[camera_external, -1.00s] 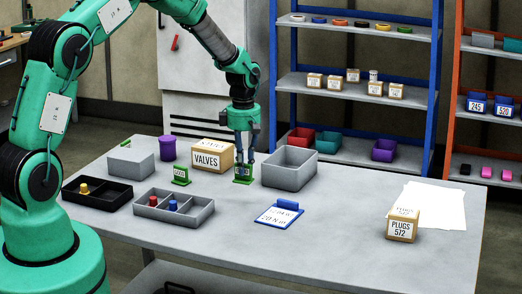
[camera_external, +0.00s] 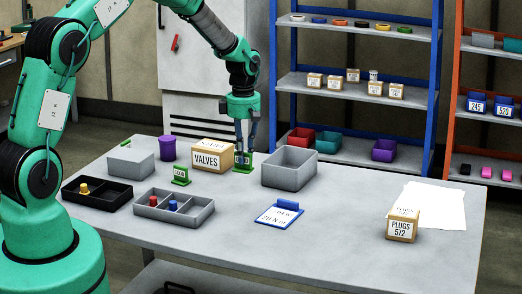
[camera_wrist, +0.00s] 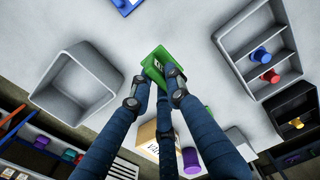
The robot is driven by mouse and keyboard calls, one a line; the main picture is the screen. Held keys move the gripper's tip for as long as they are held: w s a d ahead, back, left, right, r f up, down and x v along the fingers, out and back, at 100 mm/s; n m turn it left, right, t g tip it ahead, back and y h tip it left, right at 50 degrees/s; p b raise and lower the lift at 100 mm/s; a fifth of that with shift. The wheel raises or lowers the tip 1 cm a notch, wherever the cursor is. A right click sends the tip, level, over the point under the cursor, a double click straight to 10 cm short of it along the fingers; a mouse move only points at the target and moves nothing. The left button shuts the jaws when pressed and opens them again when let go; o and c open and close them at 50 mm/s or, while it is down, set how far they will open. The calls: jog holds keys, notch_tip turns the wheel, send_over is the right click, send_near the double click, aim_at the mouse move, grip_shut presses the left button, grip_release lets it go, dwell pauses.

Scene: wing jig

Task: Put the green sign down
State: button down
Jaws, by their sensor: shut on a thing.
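My gripper (camera_external: 245,152) is shut on a green sign (camera_external: 243,166) with a white label, between the VALVES box and the grey open bin. In the wrist view my gripper (camera_wrist: 158,86) has its fingers around the sign (camera_wrist: 153,56). The sign is upright in the external view, with its base at or just above the table (camera_external: 330,185); I cannot tell whether it touches. A second green sign (camera_external: 181,174) stands on the table to the left, in front of the VALVES box.
The VALVES box (camera_external: 213,157) is close on the left and the grey bin (camera_external: 289,167) close on the right. A divided grey tray (camera_external: 203,217), black tray (camera_external: 75,197) and blue clipboard (camera_external: 280,214) lie in front.

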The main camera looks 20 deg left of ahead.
jog(key=shift+w+a+r+p, duration=0.1)
jog(key=shift+a+r+p, duration=0.05)
jog(key=shift+a+p, duration=0.3)
jog(key=shift+w+a+r+p, duration=0.1)
jog(key=shift+a+r+p, duration=0.05)
jog(key=shift+a+p, duration=0.3)
jog(key=a+r+p, duration=0.2)
jog(key=a+p, duration=1.1)
jog(key=a, duration=0.2)
jog(key=shift+w+a+r+p, duration=0.25)
jog(key=shift+w+r+p, duration=0.05)
jog(key=shift+p, duration=0.05)
jog(key=shift+w, duration=0.15)
jog(key=p, duration=0.2)
send_over(217, 149)
jog(key=shift+w+f, duration=0.25)
jog(key=shift+f, duration=0.5)
jog(key=shift+f, duration=0.15)
jog(key=shift+f, duration=1.6)
jog(key=shift+f, duration=0.2)
